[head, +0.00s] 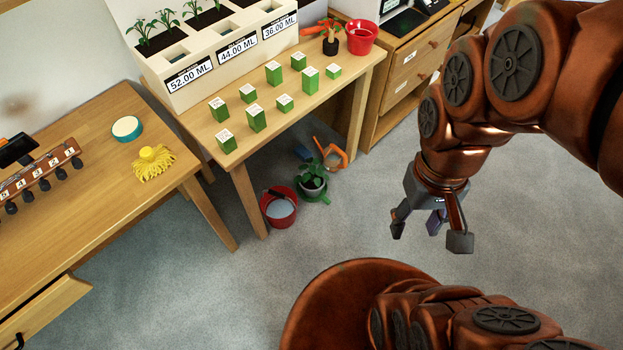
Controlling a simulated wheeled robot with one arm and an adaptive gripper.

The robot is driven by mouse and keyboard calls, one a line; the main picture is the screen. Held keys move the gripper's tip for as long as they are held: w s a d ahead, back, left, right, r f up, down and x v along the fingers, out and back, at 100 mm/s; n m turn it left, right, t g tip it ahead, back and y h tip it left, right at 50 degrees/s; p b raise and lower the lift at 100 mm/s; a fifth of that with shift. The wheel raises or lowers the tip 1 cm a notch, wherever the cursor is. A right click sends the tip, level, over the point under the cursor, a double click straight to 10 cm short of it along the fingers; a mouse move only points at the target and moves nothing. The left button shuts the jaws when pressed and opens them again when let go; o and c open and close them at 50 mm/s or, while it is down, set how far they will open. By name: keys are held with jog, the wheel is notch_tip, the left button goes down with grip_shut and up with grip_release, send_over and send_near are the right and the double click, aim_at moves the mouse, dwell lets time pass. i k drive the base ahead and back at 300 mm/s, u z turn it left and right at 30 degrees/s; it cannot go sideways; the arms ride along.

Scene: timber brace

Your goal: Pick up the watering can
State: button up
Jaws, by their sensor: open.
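I cannot pick out a watering can for certain. A small orange-red piece (312,31), shaped a little like a spout, shows at the back of the middle table beside a plant in a dark pot (330,46). On the floor under that table is an orange angular loop (331,154), and in front of it a green-and-grey pot with a leafy plant (313,184). Both are small and partly overlapped. My gripper (428,238) is open and empty, pointing down over bare floor, to the right of the floor items and apart from them.
A red bucket (280,208) stands on the floor by the table leg. Another red bucket (361,38) is on the middle table (310,115), with several green boxes. The left table (95,215) holds a yellow brush (152,164). The carpet around my gripper is free.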

aim_at(333, 154)
jog(key=k, duration=0.65)
jog(key=u, duration=0.8)
jog(key=i, duration=1.25)
jog(key=z, duration=0.45)
